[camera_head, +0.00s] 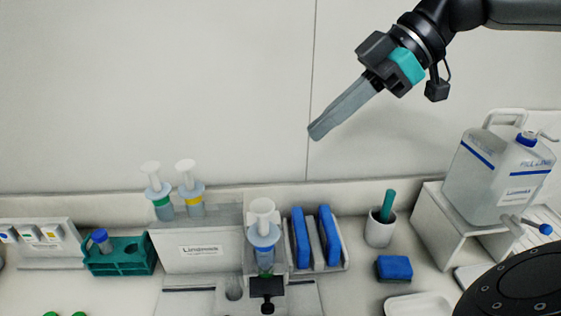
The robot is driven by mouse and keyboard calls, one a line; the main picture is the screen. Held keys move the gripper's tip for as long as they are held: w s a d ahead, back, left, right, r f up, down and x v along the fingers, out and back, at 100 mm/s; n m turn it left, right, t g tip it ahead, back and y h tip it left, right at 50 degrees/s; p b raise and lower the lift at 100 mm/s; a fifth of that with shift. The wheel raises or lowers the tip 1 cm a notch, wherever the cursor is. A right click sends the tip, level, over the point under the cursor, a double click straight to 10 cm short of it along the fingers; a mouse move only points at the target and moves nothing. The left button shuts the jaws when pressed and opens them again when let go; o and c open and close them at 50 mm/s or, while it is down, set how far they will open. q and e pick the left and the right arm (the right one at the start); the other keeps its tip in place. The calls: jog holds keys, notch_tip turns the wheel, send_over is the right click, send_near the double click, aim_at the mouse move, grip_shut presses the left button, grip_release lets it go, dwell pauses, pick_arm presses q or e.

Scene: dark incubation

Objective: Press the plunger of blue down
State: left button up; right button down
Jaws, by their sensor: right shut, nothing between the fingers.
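The blue syringe (264,245) stands upright in a holder at the middle front, its white plunger (262,208) raised above the barrel. My right gripper (317,132) comes in from the upper right. Its fingers are shut and empty, pointing down and left. It is above and to the right of the plunger, clearly apart from it. My left gripper is not in view.
Green-banded (160,202) and yellow-banded (190,203) syringes stand in a rack (205,265) left of the blue one. Blue slabs (300,238), a white cup (380,230), a blue block (394,268) and a large jug (495,180) stand to the right. A green tube rack (122,262) is at left.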

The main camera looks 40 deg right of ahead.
send_over(266, 204)
jog(key=s+d, duration=0.1)
notch_tip(266, 204, down, 7)
notch_tip(266, 204, down, 3)
jog(key=shift+w+r, duration=0.1)
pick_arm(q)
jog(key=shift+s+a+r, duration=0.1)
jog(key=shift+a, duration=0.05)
pick_arm(e)
jog(key=shift+f, duration=0.55)
jog(key=shift+f, duration=0.1)
jog(key=shift+f+b, duration=0.65)
jog(key=shift+f, duration=0.3)
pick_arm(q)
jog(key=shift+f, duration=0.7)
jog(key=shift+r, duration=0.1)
pick_arm(e)
jog(key=shift+r, duration=0.15)
